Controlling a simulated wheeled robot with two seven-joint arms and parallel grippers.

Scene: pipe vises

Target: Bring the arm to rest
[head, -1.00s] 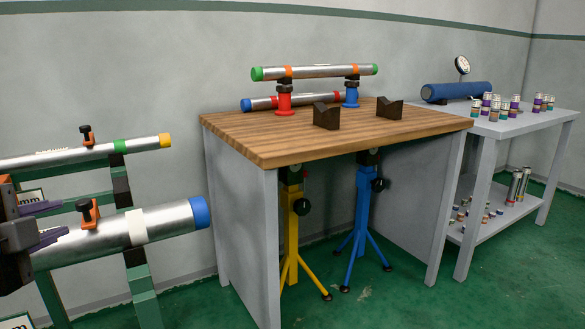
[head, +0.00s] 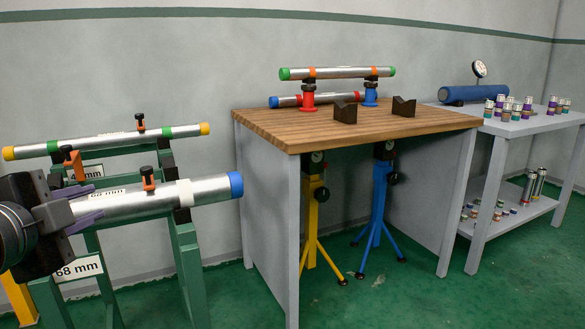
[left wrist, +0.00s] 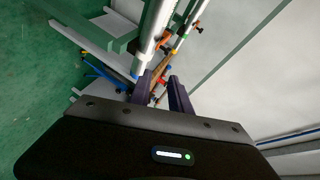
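My left gripper (head: 98,201) is at the left of the head view, in front of the near end of the large silver pipe (head: 210,190) labelled 68 mm. Its two purple fingers are spread apart, and I see nothing held between them. The left wrist view shows both fingers (left wrist: 160,88) with a gap between them; a silver pipe (left wrist: 153,30) lies just beyond the left finger. How far the fingers are from the pipe is hard to tell. My right gripper is in neither view.
A green rack carries the large pipe and a thinner pipe (head: 100,143) with orange clamps. A wooden-topped bench (head: 370,128) holds pipes on red and blue supports and two dark V-blocks. Yellow and blue stands are beneath it. A grey shelf table (head: 530,125) stands right. Green floor in front is clear.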

